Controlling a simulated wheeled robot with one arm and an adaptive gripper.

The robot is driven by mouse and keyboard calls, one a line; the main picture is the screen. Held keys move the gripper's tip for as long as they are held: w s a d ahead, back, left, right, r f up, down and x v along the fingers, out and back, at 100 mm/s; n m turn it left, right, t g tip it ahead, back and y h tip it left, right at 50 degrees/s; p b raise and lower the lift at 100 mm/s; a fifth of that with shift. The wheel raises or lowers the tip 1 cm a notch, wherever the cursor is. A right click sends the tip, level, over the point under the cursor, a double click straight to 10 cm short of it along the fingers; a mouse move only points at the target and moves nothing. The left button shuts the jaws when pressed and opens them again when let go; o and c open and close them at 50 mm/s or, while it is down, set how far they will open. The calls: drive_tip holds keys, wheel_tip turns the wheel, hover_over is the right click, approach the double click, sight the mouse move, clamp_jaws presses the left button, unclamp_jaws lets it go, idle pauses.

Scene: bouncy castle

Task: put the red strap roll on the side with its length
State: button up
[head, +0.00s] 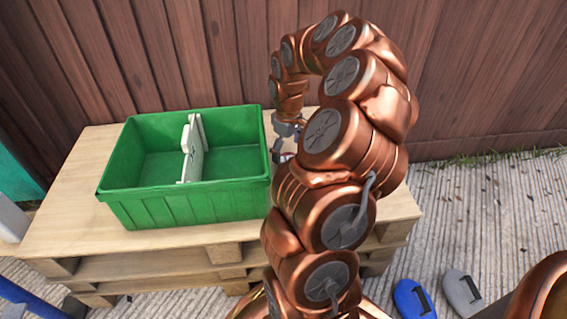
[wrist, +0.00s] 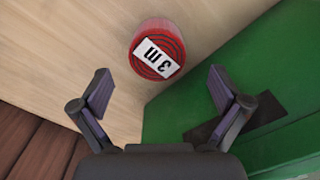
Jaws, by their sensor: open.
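The red strap roll (wrist: 138,40) stands on the pallet wood in the wrist view, its coiled end facing the camera with a white label reading "3 m". It lies beyond my open fingertips (wrist: 160,80), roughly centred between them, with nothing held. In the head view my gripper (head: 285,138) is just right of the green crate (head: 185,207), and my arm hides most of the roll. The crate is split by a pale upright divider (head: 187,160) into left and right compartments, both looking empty. No length marking is readable on the crate.
The crate stands on a wooden pallet stack (head: 70,215) before a brown plank wall (head: 450,70). The crate's green wall (wrist: 280,75) is close to the roll's right in the wrist view. Blue (head: 412,300) and grey (head: 462,293) objects lie on the ground at right.

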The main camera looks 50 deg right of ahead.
wheel_tip(320, 180, down, 2)
drive_tip(key=shift+s+d+f+b, duration=0.1)
drive_tip(key=shift+d+b, duration=0.05)
drive_tip(key=shift+b, duration=0.3)
drive_tip(key=shift+f+b, duration=1)
drive_tip(key=shift+f, duration=1)
drive_tip(key=shift+r, duration=0.1)
drive_tip(key=c, duration=1.5)
